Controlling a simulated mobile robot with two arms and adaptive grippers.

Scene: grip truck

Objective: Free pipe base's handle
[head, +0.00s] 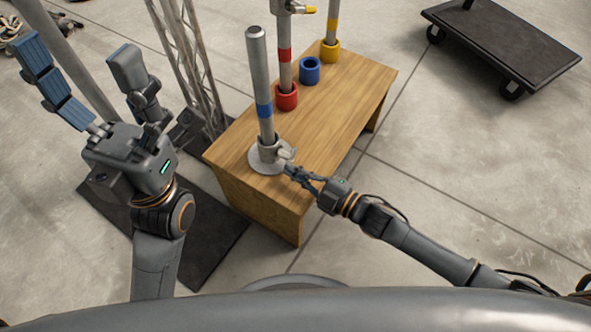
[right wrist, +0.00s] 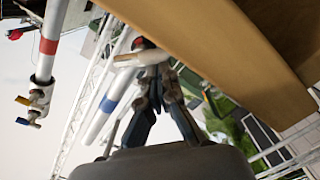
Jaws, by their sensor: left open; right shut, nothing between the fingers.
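A grey pipe (head: 259,75) with a blue band stands upright in a round metal pipe base (head: 258,160) at the near end of the wooden table. The base's small handle (head: 288,153) sticks out on its right side. My right gripper (head: 292,171) is shut and empty, with its fingertips close beside the handle; I cannot tell whether they touch it. In the right wrist view the blue-banded pipe (right wrist: 106,105) and the pale base (right wrist: 138,59) show beyond the fingers. My left gripper (head: 95,88) is open and empty, left of the table and apart from the pipe.
On the wooden table (head: 335,125) stand a red holder (head: 286,97) with a red-banded pipe, an empty blue holder (head: 309,72) and a yellow holder (head: 330,52) with a pipe. A metal truss (head: 190,60) rises left of the table. A black cart (head: 505,45) stands at back right.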

